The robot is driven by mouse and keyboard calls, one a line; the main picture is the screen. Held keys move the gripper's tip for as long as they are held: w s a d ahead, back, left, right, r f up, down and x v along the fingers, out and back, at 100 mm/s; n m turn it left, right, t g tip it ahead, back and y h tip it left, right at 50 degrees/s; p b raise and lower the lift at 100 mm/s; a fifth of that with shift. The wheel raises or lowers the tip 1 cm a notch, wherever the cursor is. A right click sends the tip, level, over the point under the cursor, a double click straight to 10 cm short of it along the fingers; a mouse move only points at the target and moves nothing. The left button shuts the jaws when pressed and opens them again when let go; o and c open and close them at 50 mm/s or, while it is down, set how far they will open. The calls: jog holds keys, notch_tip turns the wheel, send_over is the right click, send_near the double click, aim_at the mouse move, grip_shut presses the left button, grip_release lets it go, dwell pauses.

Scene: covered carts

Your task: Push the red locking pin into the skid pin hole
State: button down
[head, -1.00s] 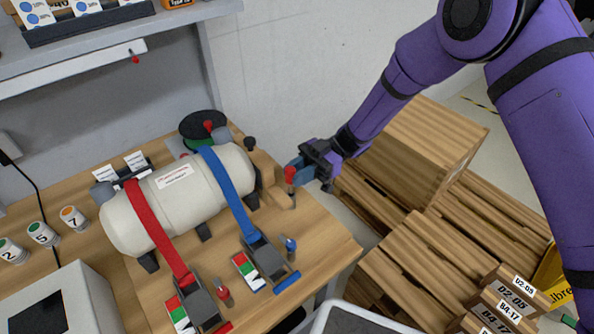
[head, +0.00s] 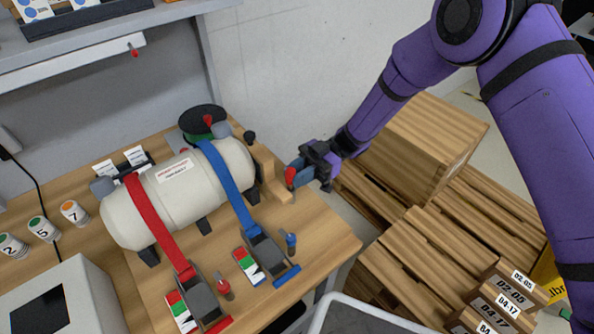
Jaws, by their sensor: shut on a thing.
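My gripper (head: 297,172) is shut on the red locking pin (head: 290,177), just off the tank's right end. The pin's red head is up and a short thin shank shows below it. The cream tank (head: 190,207) lies on the wooden bench under a red strap (head: 152,220) and a blue strap (head: 228,180). A wooden skid block (head: 265,170) stands at the tank's right end, left of the pin. I cannot make out the pin hole. The pin looks apart from the block, but the depth is hard to judge.
A black handwheel (head: 200,117) stands behind the tank. Wooden pallets (head: 410,270) and a crate (head: 425,140) are right of the bench.

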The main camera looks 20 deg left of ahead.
jog(key=shift+f, duration=1)
jog(key=c, duration=0.9)
grip_release()
jog(key=v, duration=1.1)
jog(key=shift+s, duration=0.1)
